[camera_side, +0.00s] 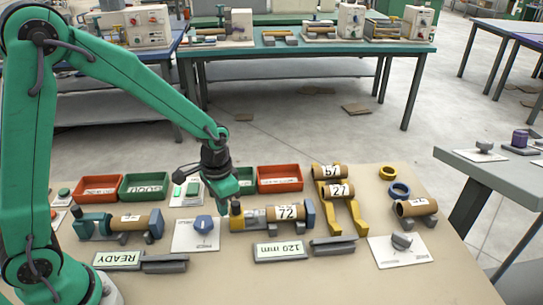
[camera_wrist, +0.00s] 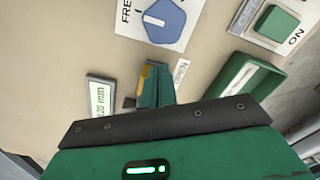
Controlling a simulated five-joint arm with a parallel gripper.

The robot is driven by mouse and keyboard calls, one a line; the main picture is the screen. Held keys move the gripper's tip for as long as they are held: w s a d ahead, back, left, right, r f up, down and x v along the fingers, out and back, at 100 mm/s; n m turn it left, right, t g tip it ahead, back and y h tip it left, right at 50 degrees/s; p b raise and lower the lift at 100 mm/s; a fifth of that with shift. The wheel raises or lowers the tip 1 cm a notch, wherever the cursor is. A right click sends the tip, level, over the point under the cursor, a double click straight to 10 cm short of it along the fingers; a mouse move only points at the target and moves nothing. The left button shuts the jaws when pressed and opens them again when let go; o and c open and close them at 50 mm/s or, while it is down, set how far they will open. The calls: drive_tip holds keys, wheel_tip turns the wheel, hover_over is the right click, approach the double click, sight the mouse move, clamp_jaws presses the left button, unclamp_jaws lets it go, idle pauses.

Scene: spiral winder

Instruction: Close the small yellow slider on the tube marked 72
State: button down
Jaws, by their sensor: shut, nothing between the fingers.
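The brown tube marked 72 (camera_side: 287,213) lies across a holder in the middle of the bench in the side view, with a grey metal part at its left end and a blue-grey end piece at its right. The small yellow slider (camera_side: 237,219) is at the left end of that holder. My gripper (camera_side: 234,199) is shut and empty, its tip just above or against the slider; I cannot tell if they touch. In the wrist view my gripper (camera_wrist: 155,88) shows shut fingers with a yellow piece (camera_wrist: 143,80) partly hidden beside them. The tube is not visible there.
A blue knob (camera_side: 203,224) on a white plate stands left of the holder. A 120 mm sign (camera_side: 280,251) lies in front. Yellow forked rails with tubes 27 (camera_side: 339,190) and 57 (camera_side: 328,171) are to the right. Red and green bins (camera_side: 280,180) stand behind.

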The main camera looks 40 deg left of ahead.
sight(235, 203)
drive_tip(key=shift+w+d, duration=1.1)
drive_tip(key=shift+w, duration=0.05)
idle(2.0)
drive_tip(key=shift+s+a, duration=0.45)
idle(0.5)
drive_tip(key=shift+r, duration=0.15)
drive_tip(key=shift+r, duration=3.35)
